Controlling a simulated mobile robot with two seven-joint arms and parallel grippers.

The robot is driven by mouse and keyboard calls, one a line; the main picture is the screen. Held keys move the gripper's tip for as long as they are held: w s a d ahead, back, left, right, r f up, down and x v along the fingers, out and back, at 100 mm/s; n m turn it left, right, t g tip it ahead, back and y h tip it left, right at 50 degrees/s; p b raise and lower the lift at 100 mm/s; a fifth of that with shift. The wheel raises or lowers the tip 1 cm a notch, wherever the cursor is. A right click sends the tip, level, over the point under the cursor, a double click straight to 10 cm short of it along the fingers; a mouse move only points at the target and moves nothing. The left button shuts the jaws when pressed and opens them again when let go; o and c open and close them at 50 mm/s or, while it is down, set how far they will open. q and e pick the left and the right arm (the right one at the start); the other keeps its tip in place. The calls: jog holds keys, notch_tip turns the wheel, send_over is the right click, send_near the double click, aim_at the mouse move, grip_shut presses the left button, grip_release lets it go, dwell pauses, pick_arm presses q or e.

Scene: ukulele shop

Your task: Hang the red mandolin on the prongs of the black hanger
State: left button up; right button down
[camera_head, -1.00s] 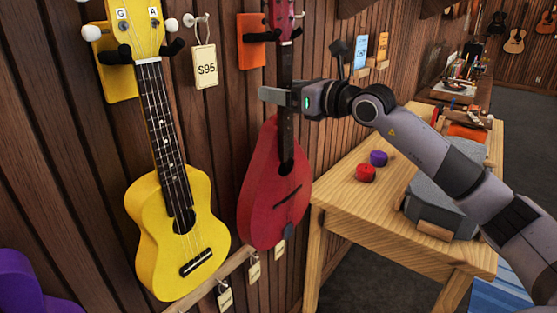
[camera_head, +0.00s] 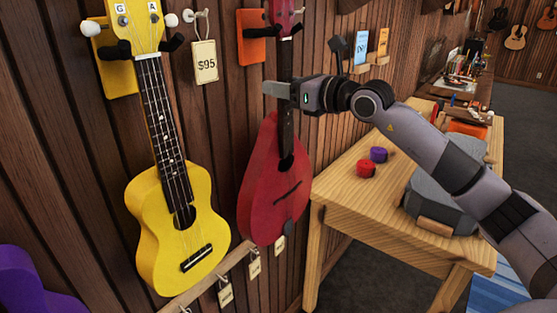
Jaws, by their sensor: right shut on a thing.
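The red mandolin (camera_head: 268,195) hangs upright in front of the wood wall, body down and headstock near the top edge of the camera_head view. My right gripper (camera_head: 282,91) comes in from the right and is shut on its dark neck, above the body. An orange wall plate (camera_head: 252,38) is behind and left of the headstock. A black hanger prong (camera_head: 270,32) shows between plate and neck, close to the headstock base. I cannot tell whether the prongs bear the mandolin's weight. My left gripper is not in view.
A yellow ukulele (camera_head: 149,227) hangs close on the left from black prongs on a yellow plate. A $95 tag (camera_head: 205,62) hangs between the instruments. A wooden table (camera_head: 345,195) at right carries red and purple small items and a grey case. A purple instrument (camera_head: 30,285) is lower left.

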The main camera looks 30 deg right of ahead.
aim_at(288, 72)
jog(key=shift+r+p, duration=0.3)
jog(key=shift+r, duration=1.3)
jog(key=shift+s+d+f+b, duration=0.1)
jog(key=shift+s+d+b, duration=0.1)
jog(key=shift+s+b, duration=0.15)
jog(key=shift+b+v, duration=1.4)
jog(key=shift+v, duration=0.45)
jog(key=shift+s+d, duration=0.1)
jog(key=shift+s, duration=0.2)
